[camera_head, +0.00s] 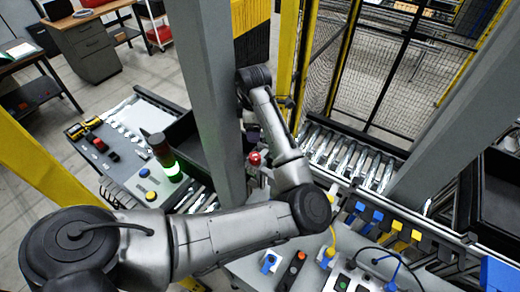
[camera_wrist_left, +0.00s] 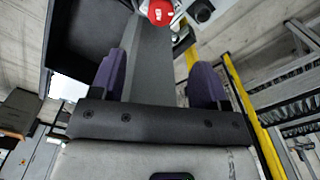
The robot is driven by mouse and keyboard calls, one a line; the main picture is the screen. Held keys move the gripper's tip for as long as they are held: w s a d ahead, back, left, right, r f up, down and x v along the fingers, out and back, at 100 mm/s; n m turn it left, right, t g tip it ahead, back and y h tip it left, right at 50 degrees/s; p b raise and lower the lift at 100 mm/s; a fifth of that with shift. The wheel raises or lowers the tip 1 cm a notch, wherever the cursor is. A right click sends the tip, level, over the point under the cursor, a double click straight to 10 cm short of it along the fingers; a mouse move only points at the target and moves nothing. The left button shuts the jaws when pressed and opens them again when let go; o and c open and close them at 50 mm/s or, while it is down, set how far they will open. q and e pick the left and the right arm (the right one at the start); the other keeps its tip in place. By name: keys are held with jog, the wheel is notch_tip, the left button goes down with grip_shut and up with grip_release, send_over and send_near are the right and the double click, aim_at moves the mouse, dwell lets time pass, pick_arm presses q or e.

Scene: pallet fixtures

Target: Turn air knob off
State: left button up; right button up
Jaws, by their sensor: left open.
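A red knob (camera_head: 254,158) shows in the head view beside the grey post, just left of my left forearm. It is small there, and I cannot read any label that marks it as the air knob. A red round part with white marks (camera_wrist_left: 158,12) is at the top edge of the left wrist view, partly cut off. My left gripper (camera_wrist_left: 158,75) has its two purple fingers spread, with nothing between them; the red part lies beyond the fingertips. In the head view its fingers are mostly hidden behind my arm and the post. My right gripper is not in view.
A thick grey post (camera_head: 208,90) stands close to my left wrist. A stack light (camera_head: 165,155) glows green on the left. A panel (camera_head: 240,268) with several buttons and knobs is at the bottom. Roller conveyors (camera_head: 345,158) and a mesh fence (camera_head: 400,70) lie beyond.

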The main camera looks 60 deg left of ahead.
aim_at(255, 156)
pick_arm(q)
notch_tip(255, 156, down, 12)
jog(key=shift+s+r+p, duration=0.1)
jog(key=shift+r+p, duration=0.1)
jog(key=shift+p, duration=0.95)
jog(key=shift+f, duration=1.05)
jog(key=shift+c, duration=0.4)
jog(key=c, duration=0.9)
jog(key=shift+o, duration=0.2)
